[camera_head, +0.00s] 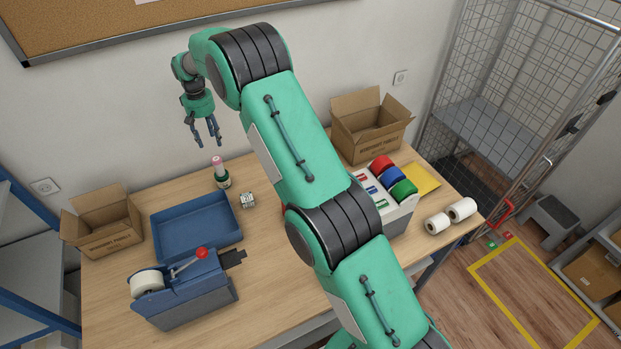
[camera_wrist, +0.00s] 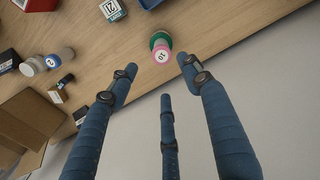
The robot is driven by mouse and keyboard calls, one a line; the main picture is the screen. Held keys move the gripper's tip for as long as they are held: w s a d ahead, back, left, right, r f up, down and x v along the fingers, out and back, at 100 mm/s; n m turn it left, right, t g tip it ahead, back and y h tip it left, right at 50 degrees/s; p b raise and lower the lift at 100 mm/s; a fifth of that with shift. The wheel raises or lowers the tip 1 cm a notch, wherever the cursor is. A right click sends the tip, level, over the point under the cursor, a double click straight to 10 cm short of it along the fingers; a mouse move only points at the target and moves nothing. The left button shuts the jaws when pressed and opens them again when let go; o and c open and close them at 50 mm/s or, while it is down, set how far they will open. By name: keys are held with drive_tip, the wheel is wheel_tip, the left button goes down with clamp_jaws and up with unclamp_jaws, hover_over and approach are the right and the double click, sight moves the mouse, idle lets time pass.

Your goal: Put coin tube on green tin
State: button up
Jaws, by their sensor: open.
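A pink-topped coin tube (camera_head: 217,162) stands upright on a dark green tin (camera_head: 223,182) near the back edge of the table. In the wrist view the tube's pink end (camera_wrist: 161,55) faces the camera, with the green tin (camera_wrist: 158,36) showing behind it. Their contact is partly hidden there. My gripper (camera_head: 207,143) is open and empty, above and apart from the tube. In the wrist view the fingers of my gripper (camera_wrist: 157,72) are spread, with the tube beyond their tips.
A blue tray (camera_head: 195,230) and a white block (camera_head: 247,200) are near the tin. A tape dispenser (camera_head: 185,290) is at the front left.

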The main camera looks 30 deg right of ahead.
drive_tip(key=s+d+r+t, duration=0.1)
drive_tip(key=s+d+r, duration=0.3)
drive_tip(key=s+r, duration=0.9)
drive_tip(key=s+d+r+t, duration=0.2)
drive_tip(key=s+d+r, duration=0.2)
drive_tip(key=s+r, duration=0.95)
drive_tip(key=s+d+r+m+t, duration=0.1)
drive_tip(key=s+d+r, duration=0.1)
drive_tip(key=s+r, duration=0.35)
drive_tip(key=s+d+r, duration=0.2)
drive_tip(key=s, duration=0.7)
drive_tip(key=s+d+f, duration=0.1)
drive_tip(key=s+f, duration=0.1)
drive_tip(key=s, duration=0.8)
drive_tip(key=s+f+t, duration=0.1)
drive_tip(key=s+f, duration=0.2)
drive_tip(key=s, duration=0.7)
drive_tip(key=shift+d+m+t, duration=0.3)
drive_tip(key=shift+d+m, duration=0.1)
drive_tip(key=shift+f, duration=0.1)
wheel_tip(320, 180, down, 14)
drive_tip(key=b, duration=1.3)
drive_tip(key=shift+b, duration=0.4)
